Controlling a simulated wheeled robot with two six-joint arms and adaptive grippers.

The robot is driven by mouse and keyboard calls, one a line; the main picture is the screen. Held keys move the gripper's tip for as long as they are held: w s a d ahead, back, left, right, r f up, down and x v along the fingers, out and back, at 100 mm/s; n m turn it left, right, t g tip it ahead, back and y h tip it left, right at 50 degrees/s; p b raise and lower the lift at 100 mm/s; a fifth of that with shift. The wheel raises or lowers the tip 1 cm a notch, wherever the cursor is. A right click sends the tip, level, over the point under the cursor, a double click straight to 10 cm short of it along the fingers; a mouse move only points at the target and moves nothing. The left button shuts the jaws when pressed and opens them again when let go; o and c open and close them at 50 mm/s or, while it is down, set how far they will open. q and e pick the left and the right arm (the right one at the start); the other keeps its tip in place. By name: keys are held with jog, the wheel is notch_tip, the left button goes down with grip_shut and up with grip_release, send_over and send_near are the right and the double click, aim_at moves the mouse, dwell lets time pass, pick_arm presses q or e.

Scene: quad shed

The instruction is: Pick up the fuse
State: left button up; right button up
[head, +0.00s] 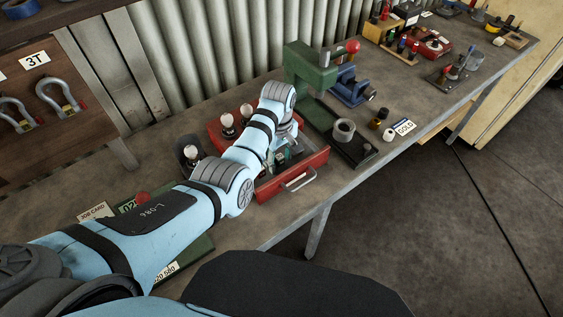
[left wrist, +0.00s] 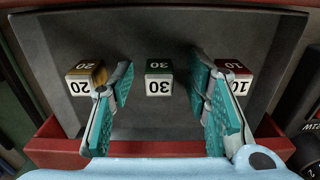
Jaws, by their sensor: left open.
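Three small fuse blocks lie apart in a grey-bottomed drawer: a yellow-topped one marked 20 (left wrist: 83,80), a green one marked 30 (left wrist: 159,78) and a red one marked 10 (left wrist: 234,78). The task line does not say which fuse. My left gripper (left wrist: 162,104) is open and empty, its teal-padded fingers reaching into the drawer on either side of the green 30 block, with gaps to it. The left fingertips partly overlap the 20 block and the right ones the 10 block. In the head view my left arm covers much of the drawer. My right gripper is not in view.
The red drawer (head: 317,172) is pulled out of a red box with bulbs on top. A green press (head: 311,72) stands just right of it. The bench front edge is close.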

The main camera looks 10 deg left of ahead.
pick_arm(q)
jog(key=shift+s+r, duration=0.1)
jog(key=shift+r, duration=0.15)
jog(key=shift+c, duration=0.8)
jog(key=shift+f, duration=0.1)
jog(key=c, duration=0.8)
jog(key=shift+o, duration=0.2)
